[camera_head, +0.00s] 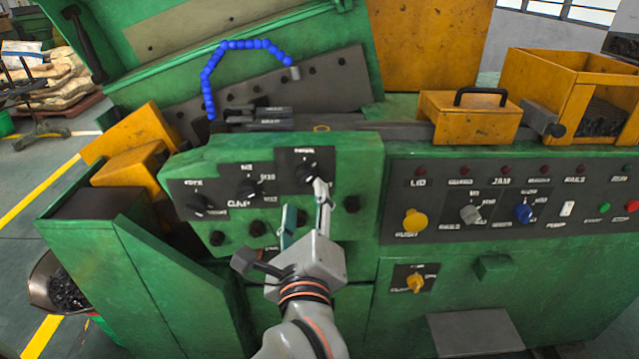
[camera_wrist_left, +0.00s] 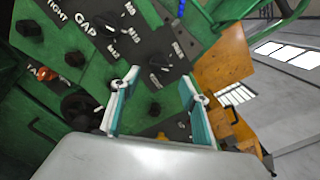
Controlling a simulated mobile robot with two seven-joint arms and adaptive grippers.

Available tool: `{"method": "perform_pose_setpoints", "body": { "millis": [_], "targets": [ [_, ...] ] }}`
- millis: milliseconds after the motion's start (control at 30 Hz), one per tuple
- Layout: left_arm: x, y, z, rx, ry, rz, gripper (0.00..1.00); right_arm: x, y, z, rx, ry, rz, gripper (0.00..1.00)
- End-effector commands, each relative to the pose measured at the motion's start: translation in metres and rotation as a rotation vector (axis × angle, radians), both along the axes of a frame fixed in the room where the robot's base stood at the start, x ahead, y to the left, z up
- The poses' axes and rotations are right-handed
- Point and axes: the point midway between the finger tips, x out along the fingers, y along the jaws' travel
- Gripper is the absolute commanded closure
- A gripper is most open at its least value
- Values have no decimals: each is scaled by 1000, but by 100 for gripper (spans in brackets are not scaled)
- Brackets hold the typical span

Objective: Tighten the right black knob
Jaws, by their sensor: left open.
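The right black knob (camera_head: 306,171) sits on a dark label plate at the upper right of the green control box (camera_head: 368,165). It also shows in the left wrist view (camera_wrist_left: 160,61), just beyond and between the fingertips. My left gripper (camera_head: 304,195) is open in front of the box, fingers pointing up toward this knob. In the head view one fingertip overlaps the knob's lower edge; I cannot tell whether they touch. In the left wrist view nothing is held between the fingers (camera_wrist_left: 160,80). My right gripper is not in view.
The middle knob (camera_head: 248,188) and left knob (camera_head: 199,207) are on the same box. Several small black knobs, including one at the right (camera_head: 352,204), line its lower part. A panel (camera_head: 455,195) with coloured switches stands to the right. A blue jointed hose (camera_head: 240,45) arches behind.

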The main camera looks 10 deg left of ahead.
Motion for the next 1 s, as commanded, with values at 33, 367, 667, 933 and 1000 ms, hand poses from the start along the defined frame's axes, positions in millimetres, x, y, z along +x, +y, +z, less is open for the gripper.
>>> {"method": "perform_pose_setpoints", "body": {
  "millis": [33, 367, 667, 933, 1000],
  "targets": [
    [2, -1, 0, -12, 2, -4, 55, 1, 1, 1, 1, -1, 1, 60],
    [45, 12, 1, -7, 3, -2, 55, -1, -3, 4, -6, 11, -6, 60],
    [73, 20, -1, -10, 5, -4, 55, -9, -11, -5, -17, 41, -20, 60],
    [75, 21, -1, -10, 5, -3, 55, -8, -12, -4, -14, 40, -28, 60],
    [74, 21, -1, -10, 5, -3, 68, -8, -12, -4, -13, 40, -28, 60]
  ]
}}
